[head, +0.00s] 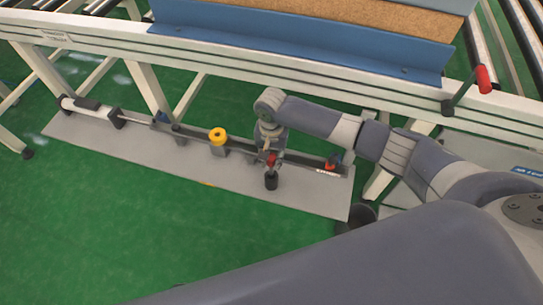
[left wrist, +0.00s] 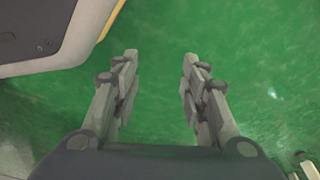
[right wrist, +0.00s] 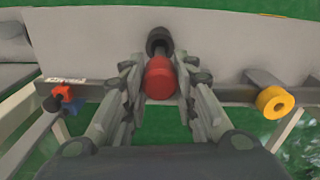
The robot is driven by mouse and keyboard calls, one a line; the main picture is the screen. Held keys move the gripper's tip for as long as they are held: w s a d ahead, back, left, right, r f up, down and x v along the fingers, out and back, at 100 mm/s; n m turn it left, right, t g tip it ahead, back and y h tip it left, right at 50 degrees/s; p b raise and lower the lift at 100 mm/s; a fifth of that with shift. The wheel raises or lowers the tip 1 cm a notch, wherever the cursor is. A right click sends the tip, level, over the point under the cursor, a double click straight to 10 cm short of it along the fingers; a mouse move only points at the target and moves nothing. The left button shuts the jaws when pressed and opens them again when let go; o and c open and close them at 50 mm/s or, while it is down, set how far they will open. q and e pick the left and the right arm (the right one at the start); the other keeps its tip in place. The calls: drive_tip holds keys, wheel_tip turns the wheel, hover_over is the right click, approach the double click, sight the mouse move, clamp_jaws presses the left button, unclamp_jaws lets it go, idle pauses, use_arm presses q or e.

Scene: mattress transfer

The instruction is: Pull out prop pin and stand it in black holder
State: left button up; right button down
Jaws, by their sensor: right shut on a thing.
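The prop pin has a red knob (right wrist: 160,78), which sits between the fingers of my right gripper (right wrist: 157,85) in the right wrist view. In the head view the red knob (head: 270,160) shows just below my right gripper (head: 268,153). The black holder (right wrist: 159,40) is a round cup on the grey plate, right beside the pin's far end. In the head view the holder (head: 271,181) is directly under the knob. I cannot tell how deep the pin sits in it. My left gripper (left wrist: 160,95) is open and empty above the green floor.
The grey base plate (head: 120,142) carries a long dark rail, a yellow ring knob (head: 217,136) and a small red part (head: 331,165) at its right end. A white frame with a blue ledge (head: 300,45) runs behind. A red-handled lever (head: 484,79) stands at upper right.

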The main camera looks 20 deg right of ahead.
use_arm(q)
drive_tip(key=shift+s+a+f, duration=0.15)
drive_tip(key=shift+s+f, duration=0.45)
drive_tip(key=shift+f+p, duration=0.2)
drive_tip(key=shift+p, duration=0.1)
drive_tip(key=shift+s+f, duration=0.4)
drive_tip(key=shift+s+a+f+p, duration=0.3)
drive_tip(key=shift+s+f+p, duration=0.4)
drive_tip(key=shift+s+f, duration=0.1)
idle(0.8)
drive_tip(key=shift+d+f, duration=0.1)
drive_tip(key=shift+f, duration=0.1)
use_arm(e)
drive_tip(key=shift+f, duration=0.1)
use_arm(q)
drive_tip(key=shift+r+b, duration=0.25)
drive_tip(key=shift+b, duration=0.05)
use_arm(e)
drive_tip(key=shift+f, duration=0.65)
use_arm(q)
drive_tip(key=shift+w+r, duration=0.1)
drive_tip(key=shift+r, duration=0.25)
use_arm(e)
drive_tip(key=shift+f, duration=0.45)
